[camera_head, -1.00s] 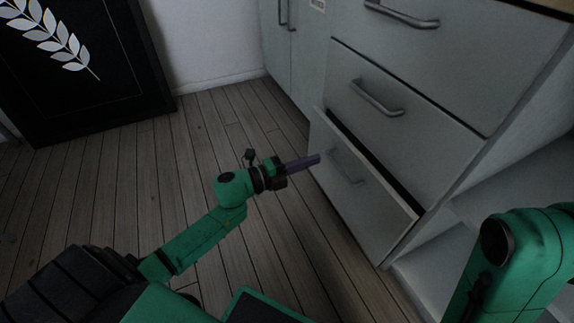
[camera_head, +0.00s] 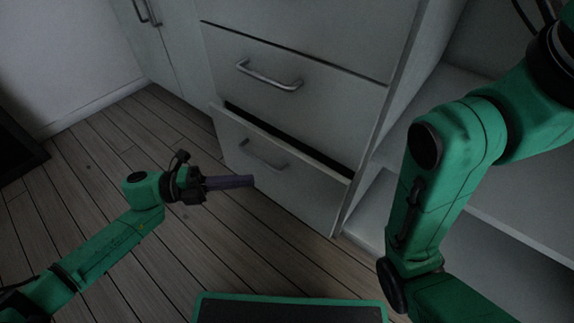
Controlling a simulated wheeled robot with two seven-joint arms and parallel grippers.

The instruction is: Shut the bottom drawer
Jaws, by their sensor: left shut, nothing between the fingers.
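The bottom drawer (camera_head: 301,186) of the white cabinet stands slightly open, with a dark gap along its top edge. Its metal handle (camera_head: 262,156) is on the front. My left gripper (camera_head: 250,181) is shut and empty, its purple-grey fingers pointing right at the drawer front, just left of and below the handle. I cannot tell whether the fingertips touch the front. My right arm (camera_head: 440,180) shows at the right, but its gripper is out of view.
The drawer above (camera_head: 330,100) is closed, with its own handle (camera_head: 268,76). Open white shelves (camera_head: 480,190) are to the right. Wooden floor (camera_head: 100,190) lies clear to the left. A dark panel (camera_head: 15,155) is at the left edge.

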